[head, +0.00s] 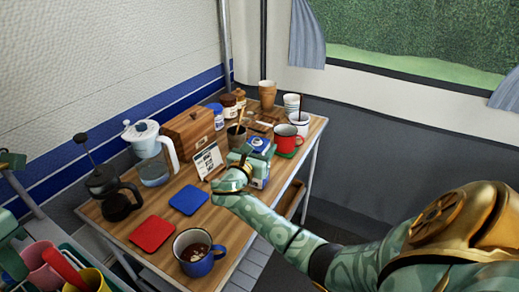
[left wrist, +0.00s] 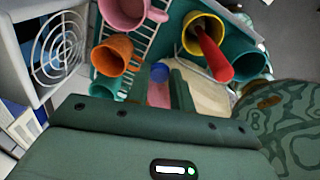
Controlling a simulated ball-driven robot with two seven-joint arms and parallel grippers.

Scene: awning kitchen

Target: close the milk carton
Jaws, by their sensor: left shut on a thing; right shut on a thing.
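The milk carton (head: 262,167) stands upright at the table's right edge in the head view, its top blue and white. My right gripper (head: 243,169) is shut on its near side and hides part of it. Whether its spout is covered is too small to tell. My left gripper (head: 13,160) is only partly seen at the left edge of the head view, away from the carton. In the left wrist view a small round blue thing, looking like a cap (left wrist: 160,72), sits beside a dark green finger. The left gripper is shut, apparently on this cap.
The wooden table (head: 128,214) holds a red coaster (head: 152,233), blue coaster (head: 189,200), blue mug (head: 205,264), French press (head: 112,195), kettle (head: 152,160), card stand (head: 208,162) and red mug (head: 288,140). A dish rack (left wrist: 140,60) with cups lies below my left gripper.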

